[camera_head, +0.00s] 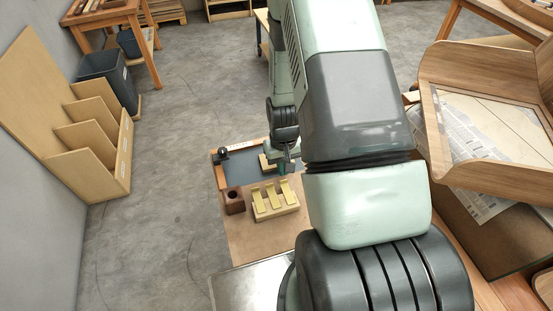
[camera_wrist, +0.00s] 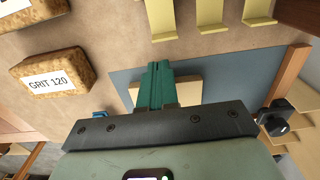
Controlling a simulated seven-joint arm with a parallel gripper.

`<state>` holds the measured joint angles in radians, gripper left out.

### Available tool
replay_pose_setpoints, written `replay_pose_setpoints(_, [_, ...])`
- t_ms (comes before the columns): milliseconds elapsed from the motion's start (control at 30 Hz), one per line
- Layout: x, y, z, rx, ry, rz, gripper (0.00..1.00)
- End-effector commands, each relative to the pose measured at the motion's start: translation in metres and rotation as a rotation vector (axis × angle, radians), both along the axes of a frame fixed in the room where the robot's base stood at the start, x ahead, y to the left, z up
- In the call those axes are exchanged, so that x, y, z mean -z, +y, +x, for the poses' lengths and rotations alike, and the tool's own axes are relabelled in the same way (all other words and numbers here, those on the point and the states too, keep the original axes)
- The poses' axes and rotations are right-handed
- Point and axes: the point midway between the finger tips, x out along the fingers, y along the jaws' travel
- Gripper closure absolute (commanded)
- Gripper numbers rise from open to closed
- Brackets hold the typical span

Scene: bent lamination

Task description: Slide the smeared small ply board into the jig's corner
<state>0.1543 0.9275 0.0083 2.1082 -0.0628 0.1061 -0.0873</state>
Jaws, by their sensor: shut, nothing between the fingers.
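A small pale ply board (camera_wrist: 188,90) lies on a blue-grey mat (camera_wrist: 225,72) in the wrist view, partly hidden behind my fingers. In the head view a pale board edge (camera_head: 264,161) shows beside my gripper (camera_head: 286,169). My gripper's green fingers (camera_wrist: 156,72) are shut together, empty, in front of the board; I cannot tell whether they touch it. No smear can be made out. A wooden strip (camera_wrist: 290,75) runs along the mat's side, and a black clamp-like part (camera_wrist: 274,118) sits near its end. The corner itself is not clear.
A wooden block with yellow clips (camera_head: 275,211) and a dark brown holed block (camera_head: 234,202) stand near the mat. The brown bench front (camera_head: 250,242) is clear.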

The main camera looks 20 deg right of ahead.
Motion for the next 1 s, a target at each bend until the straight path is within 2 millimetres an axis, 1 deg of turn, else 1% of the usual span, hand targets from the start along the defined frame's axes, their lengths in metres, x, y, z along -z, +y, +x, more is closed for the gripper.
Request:
replay_pose_setpoints(167, [0.002, 0.000, 0.000, 0.000, 0.001, 0.000, 1.00])
replay_pose_setpoints(633, [0.016, 0.000, 0.000, 0.000, 0.001, 0.000, 1.00])
replay_pose_setpoints(1000, [0.012, 0.000, 0.000, 0.000, -0.001, 0.000, 1.00])
